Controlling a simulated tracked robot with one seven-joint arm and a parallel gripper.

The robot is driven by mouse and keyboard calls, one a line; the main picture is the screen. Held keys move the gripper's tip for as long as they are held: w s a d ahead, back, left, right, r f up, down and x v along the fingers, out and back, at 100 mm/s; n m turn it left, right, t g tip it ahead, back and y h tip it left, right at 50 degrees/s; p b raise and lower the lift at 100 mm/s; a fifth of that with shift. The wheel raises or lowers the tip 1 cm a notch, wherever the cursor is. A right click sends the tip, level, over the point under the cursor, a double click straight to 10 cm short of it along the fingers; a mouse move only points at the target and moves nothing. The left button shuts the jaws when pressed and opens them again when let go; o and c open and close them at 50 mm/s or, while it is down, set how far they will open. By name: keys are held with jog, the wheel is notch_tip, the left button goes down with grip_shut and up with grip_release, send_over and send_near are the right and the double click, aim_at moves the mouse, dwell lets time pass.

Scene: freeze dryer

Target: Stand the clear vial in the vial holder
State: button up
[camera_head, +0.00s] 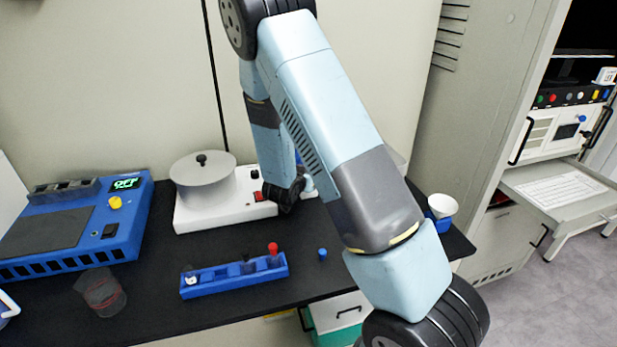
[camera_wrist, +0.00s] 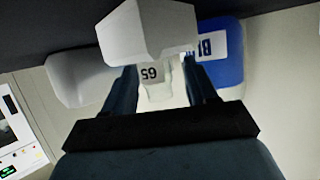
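The blue vial holder (camera_head: 235,283) lies near the front of the black bench in the head view. Small vials stand in it, including a red-capped one (camera_head: 273,251) near its right end and a pale one (camera_head: 191,281) at its left end. A blue-capped item (camera_head: 322,254) stands just right of the holder. I cannot single out the clear vial with certainty. My gripper (camera_wrist: 162,88) points toward labelled containers in the wrist view. Its fingers are apart, with a pale, label-bearing shape seen between them; contact is unclear. In the head view my arm hides much of that area.
A white hotplate (camera_head: 225,208) with a grey pot stands behind the holder. A blue instrument (camera_head: 75,240) is at left, with a clear beaker (camera_head: 100,292) in front. A white bowl (camera_head: 442,205) stands right. In the wrist view, a blue container (camera_wrist: 222,60) is beside the right finger.

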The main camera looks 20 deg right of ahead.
jog(key=v, duration=1.2)
jog(key=s+a+r+n+g+y, duration=0.1)
jog(key=s+a+r+n+y, duration=0.1)
jog(key=r+y, duration=0.5)
jog(key=s+a+r+n+y, duration=0.1)
jog(key=s+r+n+y, duration=0.15)
jog(key=r, duration=0.85)
jog(key=s+d+r+n+g, duration=0.2)
jog(key=s+d+r, duration=0.2)
jog(key=s, duration=0.8)
jog(key=s+d+r+n+g+h, duration=0.1)
jog(key=s+d+r, duration=0.3)
jog(key=s, duration=0.7)
jog(key=shift+s+d+r+n+g, duration=0.35)
jog(key=shift+s+d+r+g, duration=0.05)
jog(key=shift+d, duration=0.1)
